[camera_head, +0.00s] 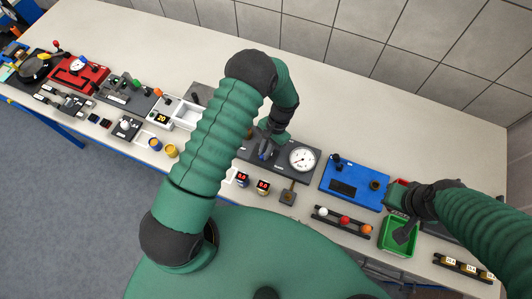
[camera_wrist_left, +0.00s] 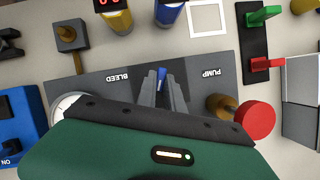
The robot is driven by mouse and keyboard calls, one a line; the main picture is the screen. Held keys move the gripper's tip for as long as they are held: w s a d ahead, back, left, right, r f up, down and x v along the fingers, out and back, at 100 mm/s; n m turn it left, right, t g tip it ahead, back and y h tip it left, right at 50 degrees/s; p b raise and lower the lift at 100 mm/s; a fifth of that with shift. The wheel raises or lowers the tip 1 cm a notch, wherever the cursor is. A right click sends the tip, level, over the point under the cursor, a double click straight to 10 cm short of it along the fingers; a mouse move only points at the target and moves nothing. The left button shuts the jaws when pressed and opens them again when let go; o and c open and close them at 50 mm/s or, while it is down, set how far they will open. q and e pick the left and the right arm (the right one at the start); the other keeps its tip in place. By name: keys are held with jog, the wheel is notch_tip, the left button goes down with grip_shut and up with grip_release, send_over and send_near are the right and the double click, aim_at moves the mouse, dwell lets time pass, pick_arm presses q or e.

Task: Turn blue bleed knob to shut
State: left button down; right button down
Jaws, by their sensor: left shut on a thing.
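The blue bleed knob (camera_wrist_left: 161,76) sits on a dark grey panel (camera_wrist_left: 118,86) between the words BLEED and PUMP in the left wrist view. My left gripper (camera_wrist_left: 162,92) is shut on the knob, with one finger on each side of it. In the head view my left gripper (camera_head: 265,152) is over the panel, left of the round white gauge (camera_head: 302,159), and largely hides the knob. My right gripper (camera_head: 404,235) is at the green bin (camera_head: 384,247) on the right; its jaw opening is unclear.
A red knob (camera_wrist_left: 255,119) on a brass stem stands beside the left gripper in the wrist view. A blue box (camera_head: 352,183) sits right of the gauge. The bench behind is clear up to the tiled wall.

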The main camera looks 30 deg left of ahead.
pick_arm(q)
jog(key=n, duration=0.1)
jog(key=n+h+b, duration=0.1)
jog(key=n, duration=0.1)
jog(key=shift+s+a+f, duration=0.15)
jog(key=shift+f, duration=0.05)
jog(key=n+h+b, duration=0.1)
jog(key=n, duration=0.2)
jog(key=shift+a+n+h+b, duration=0.1)
jog(key=shift+n+h+b, duration=0.2)
jog(key=n+h, duration=0.1)
jog(key=n, duration=0.2)
jog(key=shift+s+a+r+b, duration=0.1)
jog(key=shift+b, duration=0.2)
jog(key=shift+s+n+t+h, duration=0.1)
jog(key=shift+n+t+h, duration=0.45)
jog(key=shift+n, duration=1.25)
jog(key=c, duration=1.5)
grip_release()
jog(key=shift+o, duration=0.2)
jog(key=shift+w, duration=0.2)
